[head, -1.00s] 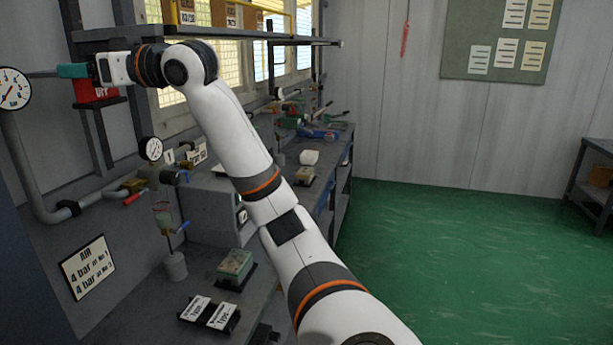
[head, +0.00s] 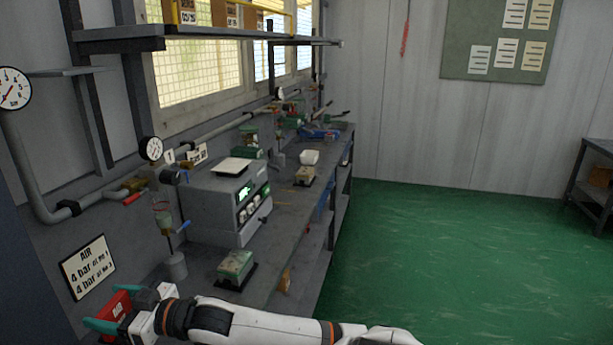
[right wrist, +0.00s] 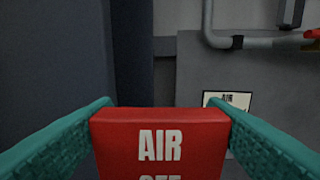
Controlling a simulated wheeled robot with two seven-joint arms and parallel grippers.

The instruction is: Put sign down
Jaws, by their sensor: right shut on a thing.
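The red sign (head: 114,304) with white "AIR" lettering is between the teal fingers of my right gripper (head: 119,309), low at the left of the head view. The gripper is shut on the sign by its two side edges. In the right wrist view the red sign (right wrist: 160,146) faces the camera, upright, with its lower part cut off by the frame. The sign is at the near left end of the grey workbench (head: 283,225). I cannot tell whether it touches the bench top. My left gripper is not in view.
A green-topped block (head: 235,266) lies on the bench just beyond my right arm. An AIR notice (head: 88,266), pipes and gauges (head: 151,148) are on the wall. The green floor (head: 440,270) is clear.

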